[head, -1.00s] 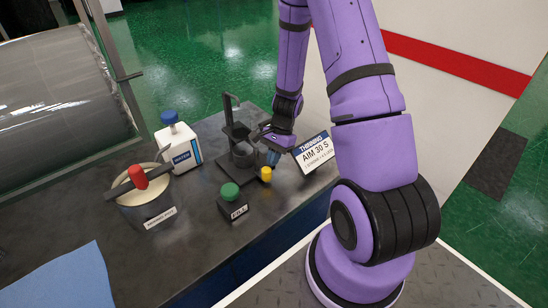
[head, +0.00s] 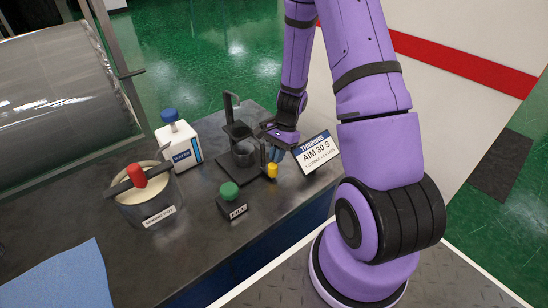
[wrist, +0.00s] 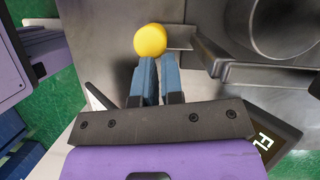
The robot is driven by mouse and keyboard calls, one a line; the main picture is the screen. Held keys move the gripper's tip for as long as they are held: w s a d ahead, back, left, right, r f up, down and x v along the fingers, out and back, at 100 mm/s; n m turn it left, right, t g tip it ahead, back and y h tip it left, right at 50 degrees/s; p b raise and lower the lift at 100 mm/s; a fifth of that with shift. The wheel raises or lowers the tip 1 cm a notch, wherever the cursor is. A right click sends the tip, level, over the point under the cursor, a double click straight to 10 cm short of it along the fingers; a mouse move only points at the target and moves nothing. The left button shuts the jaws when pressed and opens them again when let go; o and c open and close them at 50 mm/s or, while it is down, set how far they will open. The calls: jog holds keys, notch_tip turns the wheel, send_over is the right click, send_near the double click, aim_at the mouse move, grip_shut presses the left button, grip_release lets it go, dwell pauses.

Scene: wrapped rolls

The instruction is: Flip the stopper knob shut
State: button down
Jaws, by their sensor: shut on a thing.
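The yellow stopper knob (head: 272,170) is at the front right of a dark stand with a cup (head: 243,154) on the bench. In the wrist view the round yellow knob (wrist: 150,40) lies at the tips of my blue fingers. My gripper (head: 274,156) comes down from above, its fingers close together at the knob. In the wrist view my gripper (wrist: 158,62) is shut on the knob; the exact contact is partly hidden. A metal arm (wrist: 180,38) shows right beside the knob, with the round cup (wrist: 270,30) further right.
A sign reading AIM 30 S (head: 318,157) stands close to the right of my gripper. A dark box with a green knob (head: 229,190) is in front of the stand. A white bottle (head: 181,152) and a pot with a red-handled bar (head: 150,213) stand left.

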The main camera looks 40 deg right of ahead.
jog(key=w+d+r, duration=0.1)
jog(key=d+r, duration=0.8)
jog(key=x, duration=1)
jog(key=shift+w, duration=0.15)
jog(key=shift+s+a+r, duration=0.1)
jog(key=shift+s+a, duration=0.05)
jog(key=shift+a, duration=0.45)
jog(key=shift+s+a, duration=0.1)
jog(key=shift+a, duration=0.5)
jog(key=shift+s+a, duration=0.15)
jog(key=shift+a, duration=0.55)
